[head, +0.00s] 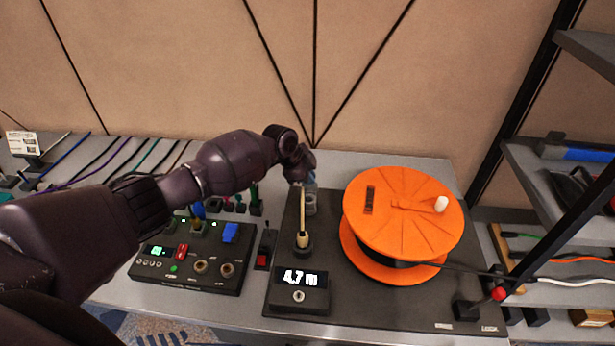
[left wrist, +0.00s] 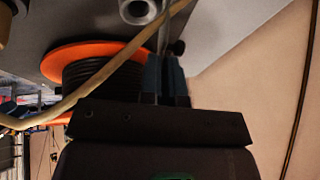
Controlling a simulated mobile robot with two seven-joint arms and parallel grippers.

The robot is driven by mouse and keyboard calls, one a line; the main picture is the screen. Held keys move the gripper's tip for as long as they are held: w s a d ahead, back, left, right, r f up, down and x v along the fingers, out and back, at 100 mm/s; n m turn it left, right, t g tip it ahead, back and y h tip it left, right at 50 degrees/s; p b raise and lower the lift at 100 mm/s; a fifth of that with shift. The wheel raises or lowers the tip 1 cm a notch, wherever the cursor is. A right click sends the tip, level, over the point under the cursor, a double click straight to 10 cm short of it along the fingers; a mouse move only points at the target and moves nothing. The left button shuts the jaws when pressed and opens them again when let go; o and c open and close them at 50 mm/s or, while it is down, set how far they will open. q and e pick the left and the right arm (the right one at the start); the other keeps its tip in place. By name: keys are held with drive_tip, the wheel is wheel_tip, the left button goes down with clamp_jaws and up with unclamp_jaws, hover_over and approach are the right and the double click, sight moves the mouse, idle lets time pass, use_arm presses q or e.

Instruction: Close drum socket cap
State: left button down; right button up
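The orange cable drum (head: 405,215) lies flat on a dark base plate, with a white knob on top. A small grey cylindrical socket (head: 310,203) stands on the plate left of the drum. In the left wrist view its round open end (left wrist: 138,10) shows at the top edge. My left gripper (head: 303,178) is just above and behind this socket. In the left wrist view its two blue-grey fingers (left wrist: 166,62) are side by side, nearly together. A thin grey piece shows just beyond the tips; I cannot tell whether it is the cap or whether they touch it. My right gripper is not in view.
A tan cable end (head: 302,225) stands upright in front of the socket, beside a "4.7 m" display (head: 300,281). A control box (head: 190,262) with switches sits at left under my arm. A dark shelf rack (head: 560,160) stands at right. The wall is close behind.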

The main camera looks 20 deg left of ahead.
use_arm(q)
drive_tip(key=shift+s, duration=0.1)
drive_tip(key=t, duration=0.1)
drive_tip(key=s+t+p, duration=0.1)
drive_tip(key=s+f+t+p, duration=0.1)
drive_tip(key=shift+d+m+y, duration=0.25)
drive_tip(key=shift+m+y, duration=0.05)
drive_tip(key=shift+m, duration=0.1)
drive_tip(key=shift+s+f+t+p, duration=0.2)
drive_tip(key=shift+s+t+p, duration=0.15)
drive_tip(key=shift+t, duration=0.25)
drive_tip(key=shift+s+d+f+m+t, duration=0.15)
drive_tip(key=shift+s+f+m+t, duration=0.3)
drive_tip(key=shift+t, duration=0.65)
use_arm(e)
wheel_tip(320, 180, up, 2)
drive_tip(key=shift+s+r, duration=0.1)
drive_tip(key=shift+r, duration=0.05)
use_arm(q)
drive_tip(key=shift+s+f, duration=0.15)
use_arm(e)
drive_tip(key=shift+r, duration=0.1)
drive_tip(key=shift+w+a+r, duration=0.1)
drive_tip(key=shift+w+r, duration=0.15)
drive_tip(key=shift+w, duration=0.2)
